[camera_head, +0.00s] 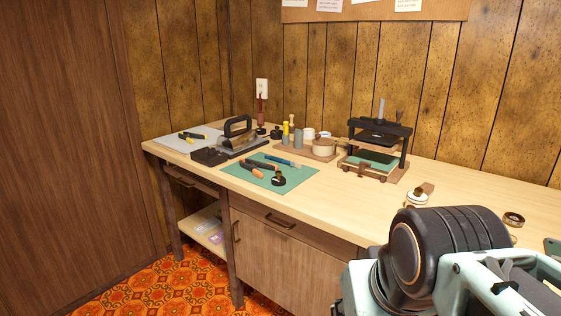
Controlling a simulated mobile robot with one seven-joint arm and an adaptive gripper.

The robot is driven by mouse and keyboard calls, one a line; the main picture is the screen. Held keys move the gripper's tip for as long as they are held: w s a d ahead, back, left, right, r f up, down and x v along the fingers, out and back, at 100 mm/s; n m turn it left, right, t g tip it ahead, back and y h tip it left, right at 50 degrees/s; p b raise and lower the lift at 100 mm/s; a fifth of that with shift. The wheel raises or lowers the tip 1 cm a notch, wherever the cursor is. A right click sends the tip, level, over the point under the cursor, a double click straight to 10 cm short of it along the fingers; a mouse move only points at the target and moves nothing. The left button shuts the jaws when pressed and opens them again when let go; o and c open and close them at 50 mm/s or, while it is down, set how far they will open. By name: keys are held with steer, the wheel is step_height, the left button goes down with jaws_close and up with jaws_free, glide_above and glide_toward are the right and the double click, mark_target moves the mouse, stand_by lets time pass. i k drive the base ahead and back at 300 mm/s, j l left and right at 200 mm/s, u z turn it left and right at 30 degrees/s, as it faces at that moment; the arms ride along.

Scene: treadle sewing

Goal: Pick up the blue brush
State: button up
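A slim tool with a blue handle (289,163), which looks like the blue brush, lies at the back edge of the green cutting mat (238,176) on the workbench. Its other end points left, and its tip is too small to make out. An orange-handled tool (252,169) and a small black round item (278,181) lie nearer the front of the mat. Part of my arm fills the bottom right corner, well apart from the brush. My gripper's fingertips do not show.
Behind the mat stand several bottles and pots on a wooden tray (318,155). A press (377,145) stands to the right and a black-handled iron-like tool (238,137) to the left. The bench top (325,190) is clear right of the mat. Drawers and a cupboard are below.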

mark_target(297, 165)
steer(key=i+j+z, duration=0.1)
steer(key=z, duration=0.35)
steer(key=i+j+z, duration=0.15)
steer(key=z, duration=0.35)
steer(key=i+j+z, duration=0.2)
steer(key=j, duration=0.2)
steer(key=j+z, duration=0.15)
steer(key=j, duration=0.25)
steer(key=i+j, duration=0.15)
steer(key=j, duration=0.2)
steer(key=i+j+z, duration=0.15)
steer(key=j, duration=0.25)
